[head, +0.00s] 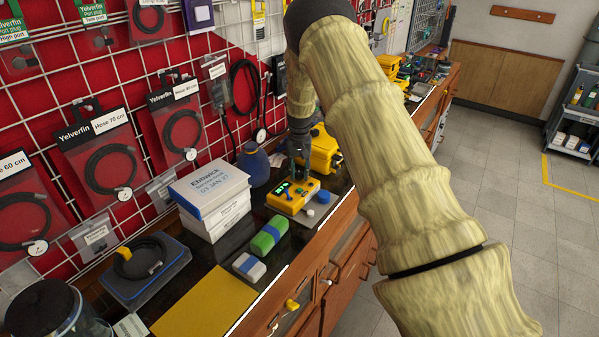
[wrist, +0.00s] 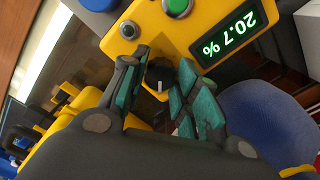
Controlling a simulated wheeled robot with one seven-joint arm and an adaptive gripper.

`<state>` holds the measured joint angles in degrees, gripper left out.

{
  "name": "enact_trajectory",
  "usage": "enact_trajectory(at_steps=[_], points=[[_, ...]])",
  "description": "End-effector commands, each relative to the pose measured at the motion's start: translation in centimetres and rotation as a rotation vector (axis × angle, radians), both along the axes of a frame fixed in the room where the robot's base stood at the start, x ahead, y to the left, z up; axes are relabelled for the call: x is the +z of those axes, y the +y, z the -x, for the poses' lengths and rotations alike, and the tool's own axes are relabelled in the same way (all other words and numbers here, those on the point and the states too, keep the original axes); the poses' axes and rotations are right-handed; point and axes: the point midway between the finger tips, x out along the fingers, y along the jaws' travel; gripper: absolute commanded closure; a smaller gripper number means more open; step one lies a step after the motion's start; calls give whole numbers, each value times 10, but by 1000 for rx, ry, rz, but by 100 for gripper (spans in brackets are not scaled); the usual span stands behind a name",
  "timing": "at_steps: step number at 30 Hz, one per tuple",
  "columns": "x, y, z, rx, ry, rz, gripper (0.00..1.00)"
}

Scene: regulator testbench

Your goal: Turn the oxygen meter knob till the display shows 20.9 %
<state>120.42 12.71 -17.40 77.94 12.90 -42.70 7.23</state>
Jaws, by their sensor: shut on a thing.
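The oxygen meter is a yellow box (head: 285,203) on the dark bench top; it also shows in the wrist view (wrist: 152,20). Its lit green display (wrist: 229,34) reads 20.7 % and appears upside down there. The black knob (wrist: 160,76) has a white pointer line and sits between my fingertips. My gripper (wrist: 159,82) comes down from above with its teal-padded fingers shut on the knob. In the head view my gripper (head: 298,158) stands over the meter's far part, and the knob is hidden there.
White boxes (head: 208,190) stand left of the meter, with a blue rounded container (head: 253,163) behind them. A yellow case (head: 322,150) is behind the meter. The bench edge is close on the right.

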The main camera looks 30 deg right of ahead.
Motion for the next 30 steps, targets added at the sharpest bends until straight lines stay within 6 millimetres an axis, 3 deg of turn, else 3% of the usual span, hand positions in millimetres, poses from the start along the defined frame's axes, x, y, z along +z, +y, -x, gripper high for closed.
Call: enact_trajectory(at_steps=[1,30], points=[[-7,0,6,-10,13,-3,93],[-7,2,6,-129,14,-3,93]])
